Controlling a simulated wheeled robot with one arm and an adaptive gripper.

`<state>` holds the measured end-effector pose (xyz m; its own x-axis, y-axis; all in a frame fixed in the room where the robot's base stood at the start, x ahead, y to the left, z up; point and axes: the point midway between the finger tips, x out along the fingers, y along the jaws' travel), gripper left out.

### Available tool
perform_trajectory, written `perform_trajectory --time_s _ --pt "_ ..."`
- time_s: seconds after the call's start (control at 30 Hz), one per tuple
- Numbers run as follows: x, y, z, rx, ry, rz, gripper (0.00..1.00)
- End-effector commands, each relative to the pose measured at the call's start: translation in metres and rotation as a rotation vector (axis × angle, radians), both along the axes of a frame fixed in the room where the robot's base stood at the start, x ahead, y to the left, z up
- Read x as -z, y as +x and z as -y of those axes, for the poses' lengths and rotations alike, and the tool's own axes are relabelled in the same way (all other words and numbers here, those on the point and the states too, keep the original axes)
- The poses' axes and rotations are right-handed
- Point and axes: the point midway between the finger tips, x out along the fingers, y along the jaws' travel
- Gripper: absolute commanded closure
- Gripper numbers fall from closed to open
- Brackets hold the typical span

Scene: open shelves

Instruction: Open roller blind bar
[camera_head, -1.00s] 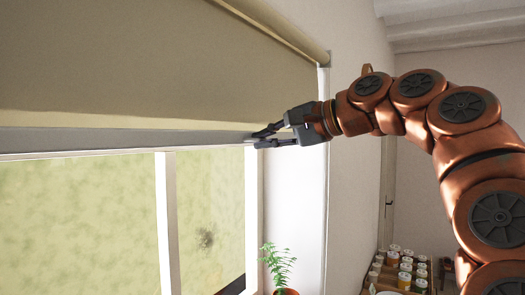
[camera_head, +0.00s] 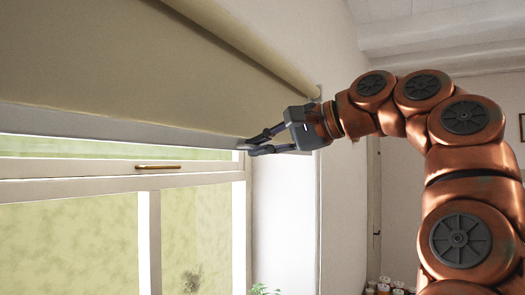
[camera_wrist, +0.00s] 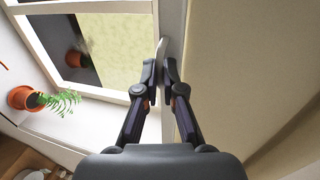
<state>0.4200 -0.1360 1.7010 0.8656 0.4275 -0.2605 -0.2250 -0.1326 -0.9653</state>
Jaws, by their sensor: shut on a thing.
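The roller blind (camera_head: 120,65) hangs over the upper part of the window. Its pale bottom bar (camera_head: 100,124) runs along the lower edge of the cloth, and the window shows below it. My gripper (camera_head: 247,147) is at the right end of the bar, with its fingers closed on it. In the wrist view, the two fingertips (camera_wrist: 161,75) pinch the bar (camera_wrist: 171,30), with the blind cloth (camera_wrist: 230,60) to the right. The exact contact is partly hidden by the fingers.
The window frame (camera_head: 145,180) has a brass handle (camera_head: 158,166) just below the bar. A potted fern (camera_wrist: 60,100) stands on the sill in the wrist view. The roller tube (camera_head: 240,45) is above, close to the wall. Several jars (camera_head: 385,287) stand low at the right.

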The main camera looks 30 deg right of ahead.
Motion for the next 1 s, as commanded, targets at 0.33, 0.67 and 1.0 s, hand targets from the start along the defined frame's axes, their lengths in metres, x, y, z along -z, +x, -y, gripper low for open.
perform_trajectory --time_s 0.33,0.67,1.0 --pt "-0.0042 -0.0005 -0.0019 -0.004 0.002 0.001 1.00" --pt "-0.0040 -0.0006 -0.0022 -0.005 0.002 0.001 0.86" --pt "-0.0040 -0.0009 -0.0020 -0.004 0.001 0.002 0.67"
